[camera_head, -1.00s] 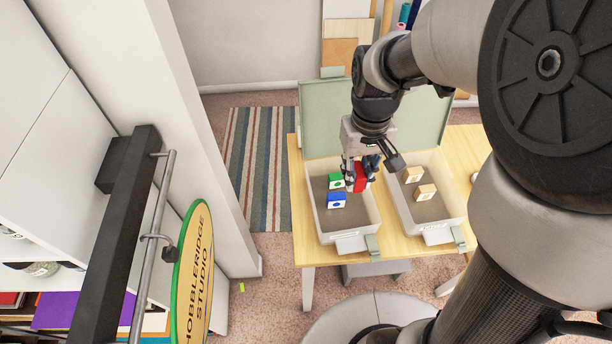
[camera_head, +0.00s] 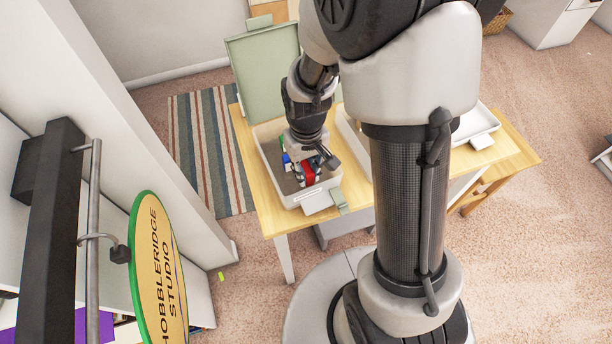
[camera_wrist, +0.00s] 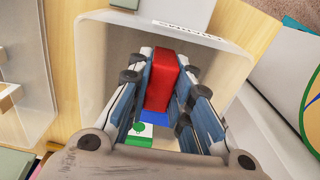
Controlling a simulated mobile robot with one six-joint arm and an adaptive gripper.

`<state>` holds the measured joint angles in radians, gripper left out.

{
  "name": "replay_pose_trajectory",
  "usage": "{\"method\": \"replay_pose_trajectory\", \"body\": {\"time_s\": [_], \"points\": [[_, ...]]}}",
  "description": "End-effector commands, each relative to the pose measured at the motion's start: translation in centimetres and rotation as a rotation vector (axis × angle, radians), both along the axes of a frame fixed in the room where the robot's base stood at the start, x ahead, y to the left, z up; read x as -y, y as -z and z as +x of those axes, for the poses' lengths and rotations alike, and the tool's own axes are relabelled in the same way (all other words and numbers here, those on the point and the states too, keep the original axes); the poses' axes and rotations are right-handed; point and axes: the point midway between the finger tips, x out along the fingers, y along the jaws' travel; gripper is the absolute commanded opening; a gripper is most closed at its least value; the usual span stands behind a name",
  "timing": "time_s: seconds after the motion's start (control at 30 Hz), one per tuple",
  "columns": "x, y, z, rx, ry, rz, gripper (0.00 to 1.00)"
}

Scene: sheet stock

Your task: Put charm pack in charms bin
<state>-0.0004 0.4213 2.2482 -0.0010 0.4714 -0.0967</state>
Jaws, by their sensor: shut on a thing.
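My gripper (camera_head: 312,166) is shut on a red charm pack (camera_head: 306,178), which shows clearly between the two fingers in the wrist view (camera_wrist: 161,84). The gripper points down into a pale bin (camera_head: 270,128) on the left of the table, near its labelled front end. The bin wall also shows in the wrist view (camera_wrist: 90,62), where its label (camera_wrist: 190,33) is upside down and hard to read. A blue pack (camera_wrist: 155,117) and a green-and-white pack (camera_wrist: 140,134) lie in this bin, close to the red one. Whether the red pack touches the floor is unclear.
A second bin (camera_wrist: 35,65) stands beside it with tan packs (camera_wrist: 10,96); my arm hides most of it in the head view. A green panel (camera_head: 262,70) stands upright behind the bins. A white tray (camera_head: 477,124) is on the table's right. A round sign (camera_head: 160,265) is at left.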

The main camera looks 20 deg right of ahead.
Motion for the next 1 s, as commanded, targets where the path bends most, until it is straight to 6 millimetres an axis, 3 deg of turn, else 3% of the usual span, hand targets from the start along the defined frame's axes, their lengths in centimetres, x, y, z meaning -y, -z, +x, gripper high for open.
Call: {"method": "replay_pose_trajectory", "body": {"time_s": [0.17, 0.57, 0.6, 0.87, 1.0], "points": [[0.0, 3.0, -0.1, -0.003, 0.000, 0.000, 0.03], [0.0, 3.4, 0.0, -0.001, 0.000, 0.000, 0.03], [0.0, 3.3, 0.0, 0.000, 0.000, 0.000, 0.22], [0.0, 3.2, 0.0, 0.000, 0.000, 0.000, 0.39], [0.0, 3.2, 0.0, 0.000, 0.000, 0.000, 0.40]]}}
